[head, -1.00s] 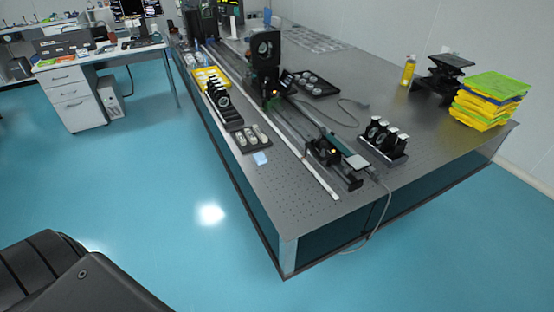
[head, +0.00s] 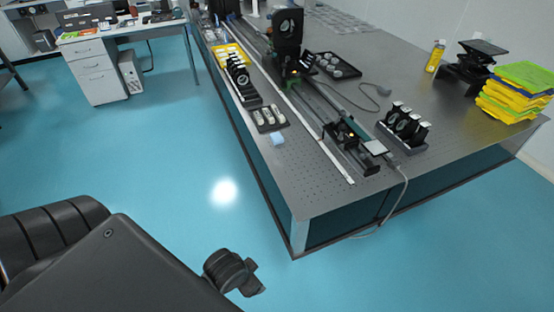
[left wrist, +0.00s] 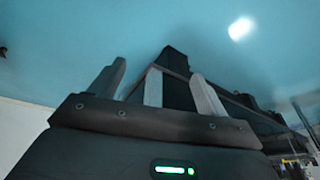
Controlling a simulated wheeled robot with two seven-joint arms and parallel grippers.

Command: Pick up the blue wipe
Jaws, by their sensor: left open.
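The blue wipe (head: 277,139) is a small light-blue piece lying on the near left edge of the optical table (head: 320,200), just in front of a dark tray of small parts. My left arm reaches in from the lower left of the head view, over the floor and well short of the wipe. My left gripper (left wrist: 157,80) is open in the left wrist view, its two grey fingers apart with nothing held between them. I cannot make out the wipe in the left wrist view. My right gripper is in neither view.
Mounted optics (head: 403,127) and a yellow-green stack (head: 515,90) are farther right. The floor left of the table is clear.

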